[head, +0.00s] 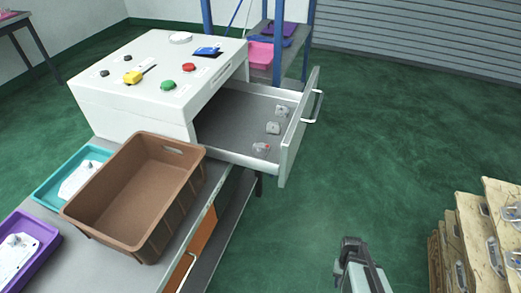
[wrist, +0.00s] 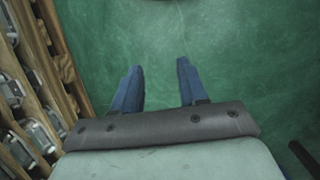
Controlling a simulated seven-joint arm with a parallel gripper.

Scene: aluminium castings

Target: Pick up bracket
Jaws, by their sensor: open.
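Small grey castings lie in the open drawer (head: 235,125) of the white cabinet: one at the back (head: 281,111), one in the middle (head: 273,128) and one in front with a reddish part (head: 261,148). More grey metal castings (head: 512,212) sit in stepped wooden racks at the lower right. I cannot tell which casting is the bracket. My gripper (wrist: 160,68) is open and empty above the green floor in the wrist view. It shows at the bottom of the head view (head: 352,246), apart from the drawer and left of the racks.
An empty brown bin (head: 108,225) stands on the grey bench beside a teal tray (head: 45,193) and a purple tray (head: 45,240), each holding a pale part. The drawer front (head: 297,135) juts out. The wooden racks (wrist: 62,60) stand close at left in the wrist view.

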